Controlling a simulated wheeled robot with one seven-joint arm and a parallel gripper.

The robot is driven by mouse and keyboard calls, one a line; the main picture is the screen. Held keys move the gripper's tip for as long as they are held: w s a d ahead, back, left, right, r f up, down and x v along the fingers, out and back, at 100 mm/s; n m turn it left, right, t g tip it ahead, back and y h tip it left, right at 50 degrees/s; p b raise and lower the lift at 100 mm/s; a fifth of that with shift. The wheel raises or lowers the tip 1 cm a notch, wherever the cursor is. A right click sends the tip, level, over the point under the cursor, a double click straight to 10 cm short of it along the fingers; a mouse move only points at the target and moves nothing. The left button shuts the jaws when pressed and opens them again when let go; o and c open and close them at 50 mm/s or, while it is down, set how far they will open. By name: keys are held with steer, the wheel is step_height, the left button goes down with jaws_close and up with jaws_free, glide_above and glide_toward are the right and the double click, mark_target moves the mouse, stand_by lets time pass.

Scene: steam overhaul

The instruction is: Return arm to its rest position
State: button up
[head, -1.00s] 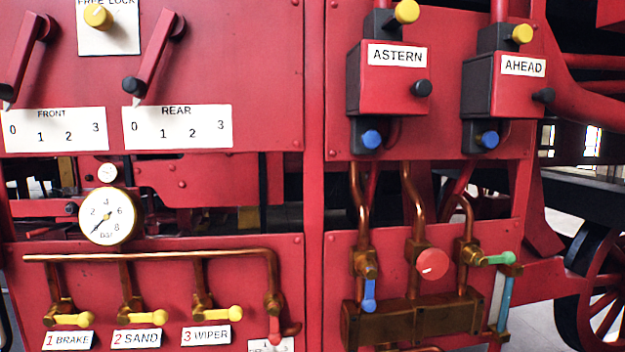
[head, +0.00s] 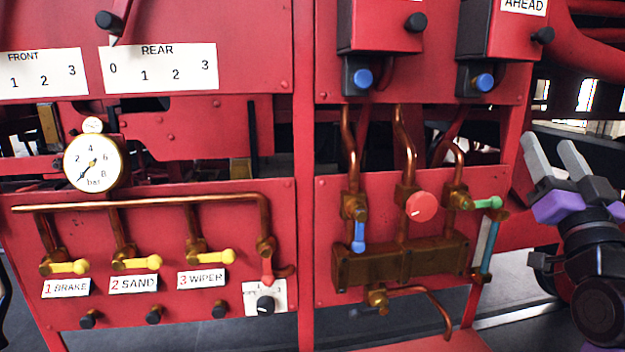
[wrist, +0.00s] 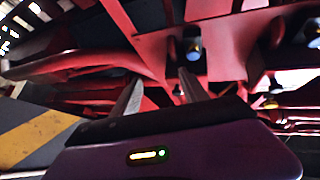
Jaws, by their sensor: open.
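My gripper (head: 555,148) is at the right side of the head view, with its two grey fingers apart and pointing up and to the left. Nothing is between the fingers. It stands clear of the red panel, to the right of the green-handled valve (head: 487,203). In the wrist view my gripper (wrist: 158,95) shows both fingers spread, with red frame parts and a blue knob (wrist: 193,52) beyond them. My dark wrist and purple finger mounts show below the fingers; the rest of my arm is mostly out of view.
The red panel carries a pressure gauge (head: 93,163), several yellow valve levers, a blue lever (head: 358,236) and a red round knob (head: 421,207). The AHEAD box (head: 500,35) juts out above. Open grey floor (head: 530,290) lies at the lower right.

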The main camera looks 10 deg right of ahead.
steer(key=s+a+f+g+y, duration=0.1)
steer(key=s+a+f, duration=0.35)
steer(key=f, duration=0.35)
steer(key=s+a+f+n, duration=0.1)
steer(key=s+a+f, duration=0.35)
steer(key=f, duration=0.45)
steer(key=s+a+f+g+y, duration=0.1)
steer(key=s+a+f, duration=0.35)
steer(key=f, duration=0.35)
steer(key=s+a+f+n+g+y, duration=0.1)
steer(key=s+a+f+g+y, duration=0.1)
steer(key=s+f, duration=0.4)
steer(key=s+a+f+n+g+y+b, duration=0.1)
steer(key=s+a+f, duration=0.4)
steer(key=s, duration=0.7)
steer(key=s+a+f+n+g+y+b, duration=0.1)
steer(key=s+a+f+n+g+y, duration=0.1)
steer(key=s+f, duration=0.4)
steer(key=s+a+g, duration=0.1)
steer(key=s, duration=0.2)
steer(key=shift+a+f+n+y, duration=0.3)
steer(key=shift+a+n, duration=0.1)
